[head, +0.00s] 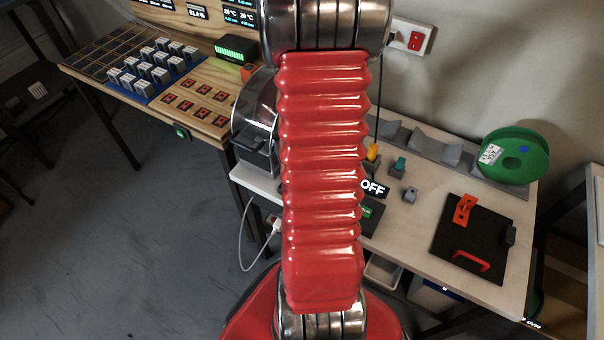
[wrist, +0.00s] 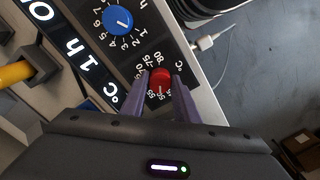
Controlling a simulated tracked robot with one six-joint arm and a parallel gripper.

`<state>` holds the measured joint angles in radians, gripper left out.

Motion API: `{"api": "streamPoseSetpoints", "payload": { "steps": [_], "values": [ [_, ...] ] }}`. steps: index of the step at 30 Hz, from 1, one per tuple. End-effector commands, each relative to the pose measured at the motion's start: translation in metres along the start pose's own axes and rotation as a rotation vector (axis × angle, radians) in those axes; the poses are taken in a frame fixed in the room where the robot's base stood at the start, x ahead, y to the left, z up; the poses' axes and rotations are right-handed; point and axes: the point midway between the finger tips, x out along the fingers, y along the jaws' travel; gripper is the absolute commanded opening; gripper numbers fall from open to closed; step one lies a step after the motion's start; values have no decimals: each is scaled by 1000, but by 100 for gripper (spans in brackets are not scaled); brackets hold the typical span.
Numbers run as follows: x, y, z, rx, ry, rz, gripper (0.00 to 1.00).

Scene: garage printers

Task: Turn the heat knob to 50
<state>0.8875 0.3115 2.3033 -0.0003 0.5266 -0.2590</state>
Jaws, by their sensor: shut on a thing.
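The red heat knob (wrist: 161,78) sits on a black dial panel with a white temperature scale and a °C mark in the wrist view. My gripper (wrist: 161,84) has its two purple fingers on either side of the knob, shut on it. The pointer's exact setting is too small and partly hidden to read. A blue knob (wrist: 118,20) with its own number scale is beside it on the same panel. In the head view my red arm hides the knobs and my gripper; an OFF display (head: 373,188) shows just right of the arm.
A white cable (wrist: 212,40) runs near the table edge. A green spool (head: 515,155) and a black plate (head: 440,240) are on the right of the table.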

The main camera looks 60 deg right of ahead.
Motion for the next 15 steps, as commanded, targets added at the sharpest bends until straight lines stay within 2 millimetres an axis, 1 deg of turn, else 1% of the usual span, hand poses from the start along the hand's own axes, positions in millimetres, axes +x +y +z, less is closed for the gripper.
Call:
{"api": "streamPoseSetpoints", "payload": {
  "steps": [1,2,3,9,15],
  "values": [
    [0,0,0,0,0,-1,5],
    [0,0,0,0,0,-1,30],
    [0,0,0,0,0,-1,32],
    [0,0,0,0,0,0,46],
    [0,0,0,0,0,0,46]
  ]
}}
